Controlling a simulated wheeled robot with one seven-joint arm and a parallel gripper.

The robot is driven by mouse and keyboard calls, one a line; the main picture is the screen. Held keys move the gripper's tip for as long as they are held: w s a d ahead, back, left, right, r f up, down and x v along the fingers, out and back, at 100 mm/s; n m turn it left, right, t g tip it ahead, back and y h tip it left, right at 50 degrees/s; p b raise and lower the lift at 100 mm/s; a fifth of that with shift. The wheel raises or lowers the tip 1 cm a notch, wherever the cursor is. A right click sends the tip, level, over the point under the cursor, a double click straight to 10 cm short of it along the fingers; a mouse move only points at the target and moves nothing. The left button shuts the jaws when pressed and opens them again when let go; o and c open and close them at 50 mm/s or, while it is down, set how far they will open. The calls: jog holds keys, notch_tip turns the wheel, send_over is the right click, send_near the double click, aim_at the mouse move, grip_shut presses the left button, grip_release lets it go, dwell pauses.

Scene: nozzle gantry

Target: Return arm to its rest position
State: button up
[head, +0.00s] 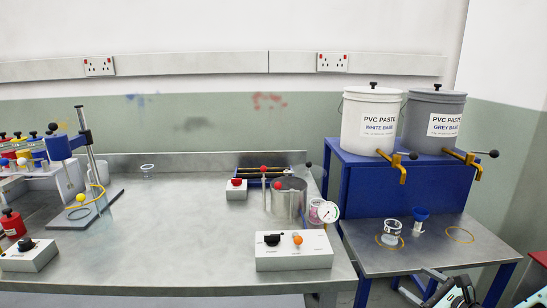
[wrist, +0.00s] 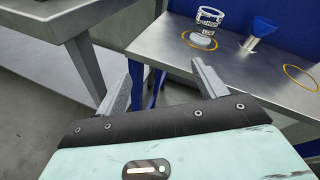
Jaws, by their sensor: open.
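My gripper (wrist: 160,88) is open and empty in the wrist view, its two grey fingers wide apart. It hangs in front of the blue-legged side table (wrist: 184,62), near its front edge, with nothing between the fingers. In the head view only the top of my gripper and arm shows at the bottom right, below the side table (head: 385,262); the fingertips are hard to make out there. A clear cup (head: 391,229) stands in the left yellow ring on that table, and it also shows in the wrist view (wrist: 208,18).
A blue funnel (head: 420,215) stands beside the cup, left of an empty yellow ring (head: 460,235). Two PVC paste buckets, white (head: 368,120) and grey (head: 434,120), sit behind on a blue stand.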

jog(key=s+a+r+n+g, duration=0.2)
jog(key=a+n+g, duration=0.1)
jog(key=a+n, duration=0.35)
jog(key=s+a+r+n+g+h, duration=0.1)
jog(key=s+a+r+n+g, duration=0.3)
jog(key=n, duration=0.4)
jog(key=s+a+r+n+g, duration=0.1)
jog(key=a+n+g, duration=0.2)
jog(key=a+n, duration=0.4)
jog(key=s+a+r+n+g+h, duration=0.1)
jog(key=s+a+r+n, duration=0.1)
jog(key=s+r+n, duration=0.2)
jog(key=s+a+r+n+g+h, duration=0.1)
jog(key=s+r+n, duration=0.4)
jog(key=s, duration=0.6)
jog(key=s+a+r+n+g+h, duration=0.1)
jog(key=s+a+r+n+g, duration=0.1)
jog(key=s+a+r+n, duration=0.2)
jog(key=s+n, duration=0.1)
jog(key=s, duration=0.2)
jog(key=shift+s+r, duration=0.15)
jog(key=shift+s, duration=0.05)
